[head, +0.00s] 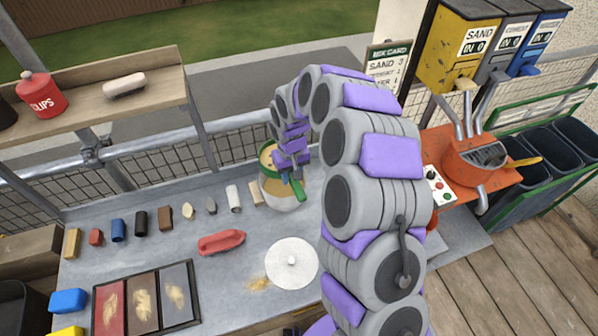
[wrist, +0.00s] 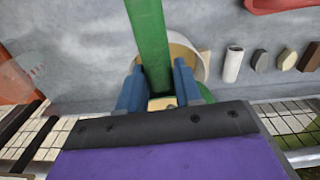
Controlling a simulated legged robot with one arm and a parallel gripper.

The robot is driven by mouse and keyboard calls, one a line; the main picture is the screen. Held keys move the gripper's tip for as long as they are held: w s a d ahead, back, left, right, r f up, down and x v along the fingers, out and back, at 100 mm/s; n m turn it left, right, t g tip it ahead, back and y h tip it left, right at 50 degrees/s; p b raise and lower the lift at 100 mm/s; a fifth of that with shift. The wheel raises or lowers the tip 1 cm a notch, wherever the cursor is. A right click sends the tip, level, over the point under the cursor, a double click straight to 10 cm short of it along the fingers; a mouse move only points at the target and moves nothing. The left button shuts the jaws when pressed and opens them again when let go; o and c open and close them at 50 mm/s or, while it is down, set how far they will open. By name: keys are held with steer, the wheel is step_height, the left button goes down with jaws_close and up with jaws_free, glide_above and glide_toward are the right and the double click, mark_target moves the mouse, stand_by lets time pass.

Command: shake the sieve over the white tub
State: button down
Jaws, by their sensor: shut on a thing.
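The sieve (head: 265,157) has a green rim and a green handle (head: 297,190), with tan material showing inside the rim. It is over the white tub (head: 287,202) at the back middle of the bench in the head view. My gripper (head: 290,172) is shut on the sieve's handle. In the wrist view, the blue fingers of my gripper (wrist: 158,85) stand on either side of the green handle (wrist: 148,40). The pale rim of the white tub (wrist: 187,48) shows behind the handle. My gripper hides part of the sieve, and I cannot tell whether sieve and tub touch.
A round white lid-like disc (head: 291,261) lies in front, beside spilled sand (head: 258,284). An orange mixer (head: 470,165) stands right, below the yellow sand bin (head: 455,50). A mesh fence runs behind.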

steer(key=shift+f+b, duration=0.7)
steer(key=shift+f, duration=1.75)
steer(key=shift+w+a+p, duration=0.3)
steer(key=shift+w, duration=0.55)
steer(key=shift+s, duration=0.1)
steer(key=shift+a, duration=0.1)
stand_by(1.4)
steer(key=shift+d, duration=0.2)
